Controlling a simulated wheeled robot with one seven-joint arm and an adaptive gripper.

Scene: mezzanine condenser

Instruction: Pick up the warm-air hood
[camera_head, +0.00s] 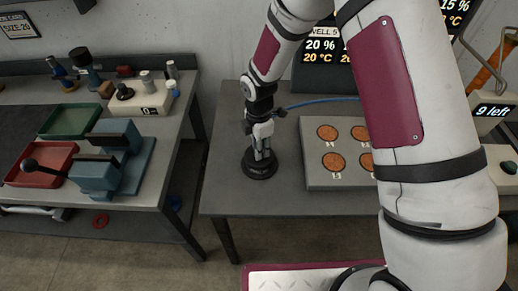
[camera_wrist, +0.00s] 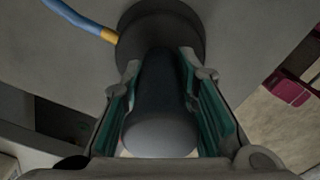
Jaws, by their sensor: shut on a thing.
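The warm-air hood (camera_head: 260,165) is a dark round-based piece with a narrower upper part. It stands on the grey table (camera_head: 228,180), left of a plate with orange discs. In the wrist view its dark body (camera_wrist: 165,85) and wide base (camera_wrist: 188,25) show, with a pale rounded top towards the camera. A blue hose with a yellow end (camera_wrist: 85,22) meets the base. My gripper (camera_head: 262,150) points down over it. In the wrist view the green-padded fingers (camera_wrist: 162,110) lie on both sides of the body, shut on it. The base appears to rest on the table.
The grey plate (camera_head: 315,178) with several orange discs is close to the right. A blue hose (camera_head: 320,101) runs behind my gripper to the right. On the left bench are a green tray (camera_head: 70,121), a red tray (camera_head: 42,164) and a blue press (camera_head: 120,150). A gap separates the tables.

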